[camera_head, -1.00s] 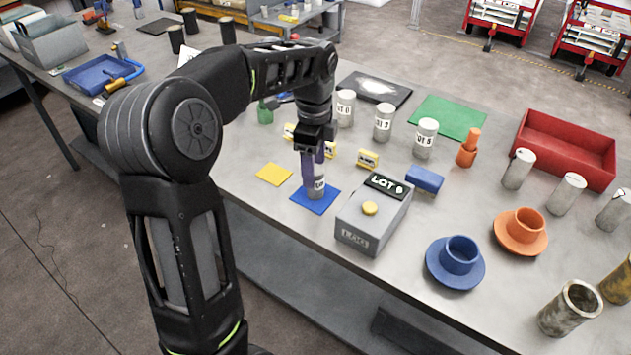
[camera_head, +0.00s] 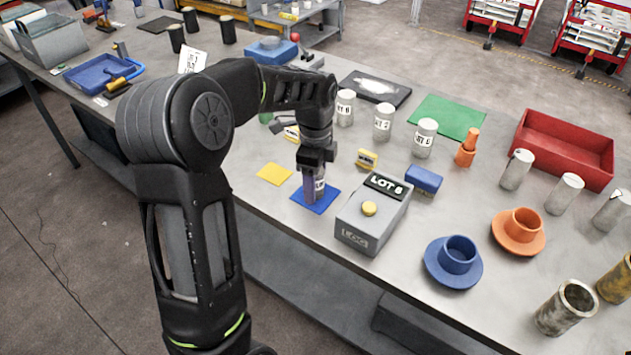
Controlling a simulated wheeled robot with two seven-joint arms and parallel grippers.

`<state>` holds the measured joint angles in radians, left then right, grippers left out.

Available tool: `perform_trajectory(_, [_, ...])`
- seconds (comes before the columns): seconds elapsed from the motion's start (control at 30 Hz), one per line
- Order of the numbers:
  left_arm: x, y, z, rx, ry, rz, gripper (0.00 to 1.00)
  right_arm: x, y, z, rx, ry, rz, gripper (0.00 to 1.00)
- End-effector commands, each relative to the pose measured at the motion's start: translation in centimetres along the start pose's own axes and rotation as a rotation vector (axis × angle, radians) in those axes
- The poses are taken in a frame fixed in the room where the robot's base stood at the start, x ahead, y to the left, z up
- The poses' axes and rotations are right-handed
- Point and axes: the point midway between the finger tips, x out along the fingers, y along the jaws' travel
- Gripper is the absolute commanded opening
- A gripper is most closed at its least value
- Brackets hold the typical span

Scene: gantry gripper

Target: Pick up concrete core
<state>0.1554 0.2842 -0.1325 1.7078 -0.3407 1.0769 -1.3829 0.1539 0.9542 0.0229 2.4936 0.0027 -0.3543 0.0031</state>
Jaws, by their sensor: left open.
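A grey concrete core (camera_head: 320,186) with a white label stands upright on the blue mat (camera_head: 326,203) near the table's front edge. My left gripper (camera_head: 314,188) points down at this core. Its fingers are open and a purple finger covers much of the core's left side. I cannot tell whether the fingers touch it. More labelled cores stand behind: one (camera_head: 345,108), one (camera_head: 383,123) and one (camera_head: 424,138). Plain grey cores, including one (camera_head: 517,170), stand at the right. My right gripper is not in view.
A grey box (camera_head: 360,232) with a yellow button and a LOT display stands just right of the blue mat. A yellow mat (camera_head: 274,174) lies to the left. A blue block (camera_head: 424,179), a blue cup on a saucer (camera_head: 440,275) and a red bin (camera_head: 570,163) are farther right.

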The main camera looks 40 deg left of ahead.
Motion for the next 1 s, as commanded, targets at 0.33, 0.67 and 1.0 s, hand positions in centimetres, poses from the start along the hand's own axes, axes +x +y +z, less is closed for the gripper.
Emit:
perform_trajectory(0.33, [-0.03,-0.01,0.00,0.000,0.000,0.000,0.44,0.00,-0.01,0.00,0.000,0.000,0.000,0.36])
perform_trajectory(0.67, [-0.03,0.00,0.00,0.000,0.000,0.000,0.17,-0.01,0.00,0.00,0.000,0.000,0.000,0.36])
perform_trajectory(1.0, [-0.03,-0.01,0.00,0.000,0.000,0.000,0.00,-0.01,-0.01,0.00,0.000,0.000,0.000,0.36])
